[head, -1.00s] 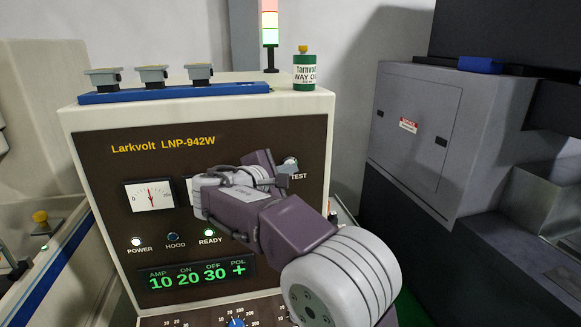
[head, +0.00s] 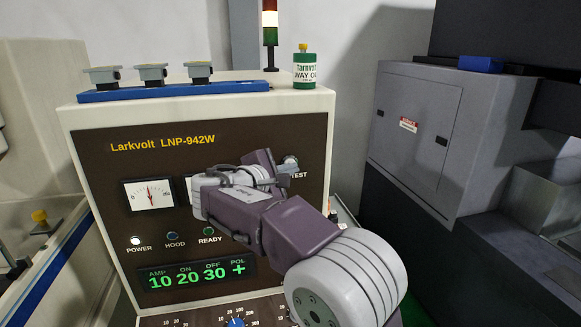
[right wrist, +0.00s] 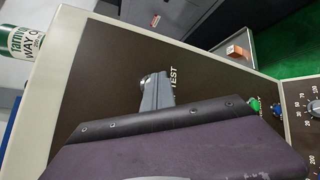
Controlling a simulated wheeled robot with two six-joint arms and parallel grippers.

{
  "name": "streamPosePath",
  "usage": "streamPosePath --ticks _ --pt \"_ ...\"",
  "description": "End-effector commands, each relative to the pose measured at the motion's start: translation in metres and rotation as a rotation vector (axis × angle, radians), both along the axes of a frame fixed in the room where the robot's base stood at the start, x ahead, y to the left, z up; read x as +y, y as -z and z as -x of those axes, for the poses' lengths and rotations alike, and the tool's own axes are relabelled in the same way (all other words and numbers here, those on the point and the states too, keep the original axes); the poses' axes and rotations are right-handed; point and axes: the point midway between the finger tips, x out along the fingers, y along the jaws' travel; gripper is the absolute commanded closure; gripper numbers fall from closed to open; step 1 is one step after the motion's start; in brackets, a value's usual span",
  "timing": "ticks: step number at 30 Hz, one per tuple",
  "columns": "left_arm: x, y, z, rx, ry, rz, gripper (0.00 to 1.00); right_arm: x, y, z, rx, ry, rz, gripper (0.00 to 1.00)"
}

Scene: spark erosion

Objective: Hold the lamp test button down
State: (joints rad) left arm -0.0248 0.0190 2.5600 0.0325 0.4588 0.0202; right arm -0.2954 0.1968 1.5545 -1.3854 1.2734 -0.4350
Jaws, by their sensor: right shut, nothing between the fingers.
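The lamp test button (head: 291,160), beside the word TEST, is on the upper right of the dark front panel (head: 110,170) of the Larkvolt cabinet. It is partly hidden behind my right gripper (head: 284,173), which is shut and empty, its tips at the button. In the right wrist view the grey fingertips (right wrist: 150,84) lie over the button's place beside the TEST lettering, and only a small bright bit of it (right wrist: 142,82) shows. I cannot tell whether the tips press it. My left gripper is not in view.
The POWER lamp (head: 136,241) is lit; the HOOD (head: 172,238) and READY (head: 208,232) lamps look dark. A signal tower (head: 270,36) stands behind the cabinet. A green can (head: 305,72) and a blue rail (head: 175,92) with grey holders sit on top. A grey machine (head: 415,130) stands right.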

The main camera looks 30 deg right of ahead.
Motion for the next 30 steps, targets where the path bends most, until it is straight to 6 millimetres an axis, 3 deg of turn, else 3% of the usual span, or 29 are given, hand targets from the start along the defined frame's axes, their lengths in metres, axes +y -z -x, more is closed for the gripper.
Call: streamPosePath --ticks 15,30 --pt "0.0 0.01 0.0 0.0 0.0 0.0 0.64 0.003 0.002 0.013 0.001 0.001 -0.001 1.0" --pt "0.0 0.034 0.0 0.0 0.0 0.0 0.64 0.014 0.002 0.057 0.0 -0.001 -0.001 1.0"
